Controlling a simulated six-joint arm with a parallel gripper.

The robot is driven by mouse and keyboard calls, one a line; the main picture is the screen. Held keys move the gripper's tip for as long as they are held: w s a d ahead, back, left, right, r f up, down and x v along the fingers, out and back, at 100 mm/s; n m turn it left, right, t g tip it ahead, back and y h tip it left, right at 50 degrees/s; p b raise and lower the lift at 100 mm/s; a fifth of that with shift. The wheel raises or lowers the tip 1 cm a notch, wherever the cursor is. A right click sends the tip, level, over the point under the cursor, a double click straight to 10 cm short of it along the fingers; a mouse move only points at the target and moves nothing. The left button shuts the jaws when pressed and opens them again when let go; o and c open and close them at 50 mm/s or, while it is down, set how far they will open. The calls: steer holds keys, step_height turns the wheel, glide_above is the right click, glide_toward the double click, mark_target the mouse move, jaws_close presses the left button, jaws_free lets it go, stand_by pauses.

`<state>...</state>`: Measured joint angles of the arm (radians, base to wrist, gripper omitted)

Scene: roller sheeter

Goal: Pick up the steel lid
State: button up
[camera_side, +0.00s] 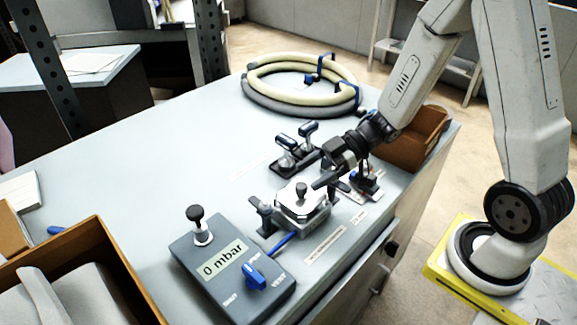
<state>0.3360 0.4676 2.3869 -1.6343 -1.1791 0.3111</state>
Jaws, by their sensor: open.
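The steel lid (297,193) is a silvery plate with a dark knob (301,188) on top. It lies on a steel block-like chamber (303,216) near the middle of the bench. My gripper (318,184) is open, with its dark fingers just right of the knob and slightly above the lid. From this angle I cannot tell whether a finger touches the knob. The finger further from the camera is largely hidden.
A grey control box (221,262) reading "0 mbar" stands left in front. Toggle clamps (296,150) stand behind the lid. A brown bin (412,141) is at the back right, a coiled hose (270,100) at the back. The bench's left middle is clear.

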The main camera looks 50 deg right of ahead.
mark_target(301, 185)
step_height(301, 185, down, 2)
steer(key=shift+a+f, duration=0.1)
steer(key=shift+f, duration=0.05)
steer(key=shift+x, duration=1.35)
steer(key=shift+w, duration=0.1)
jaws_close()
